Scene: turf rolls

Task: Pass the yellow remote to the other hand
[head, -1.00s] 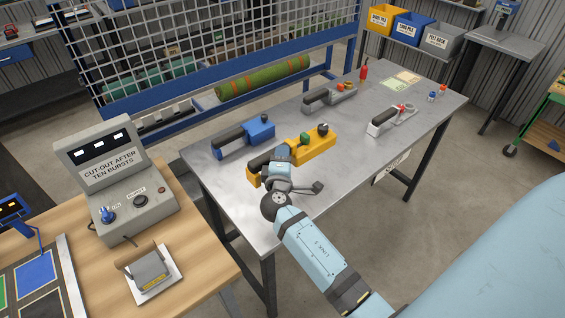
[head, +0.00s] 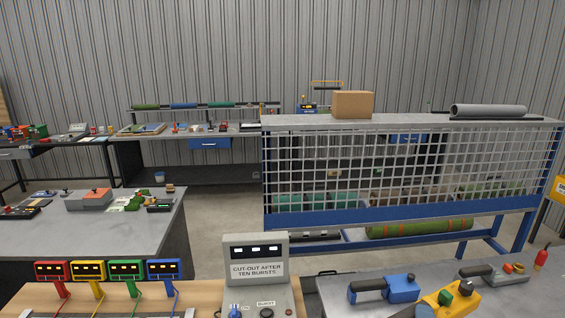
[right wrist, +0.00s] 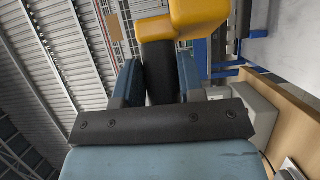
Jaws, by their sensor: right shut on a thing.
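The yellow remote (head: 452,297) shows at the bottom right of the head view, with a green and a dark knob on top. In the right wrist view, my right gripper (right wrist: 159,85) is shut on the black handle, a finger on each side. The yellow body (right wrist: 197,18) is beyond the fingertips. I cannot tell whether the remote is clear of the table. My left gripper is in neither view.
A blue remote (head: 400,289) and a grey one (head: 488,273) lie on the grey metal table (head: 336,300). The grey cut-out console (head: 256,273) stands on the wooden bench to the left. A wire mesh rack (head: 400,215) stands behind the table.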

